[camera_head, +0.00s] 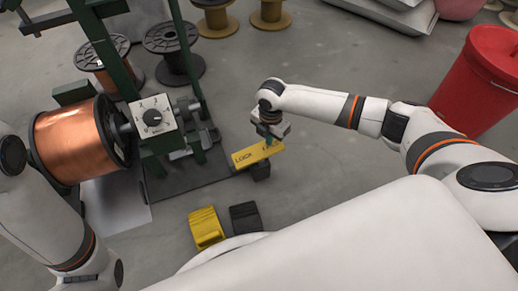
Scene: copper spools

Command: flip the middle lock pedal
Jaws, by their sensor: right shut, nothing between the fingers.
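A yellow lock pedal (246,157) marked "LOCK" lies at the front of the green winding machine, just above the floor. My right gripper (271,142) points down at the right part of this pedal and is shut with nothing held. It covers part of the pedal's lettering, and I cannot tell whether its tips touch the pedal. My left arm comes in at the left edge, but its gripper is not in view.
The green machine holds a large copper spool (80,140) and a dial box (155,118). A yellow pedal (206,228) and a black pedal (245,217) are near my base. A red bin (478,85) stands at right. Grey floor lies open behind my right arm.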

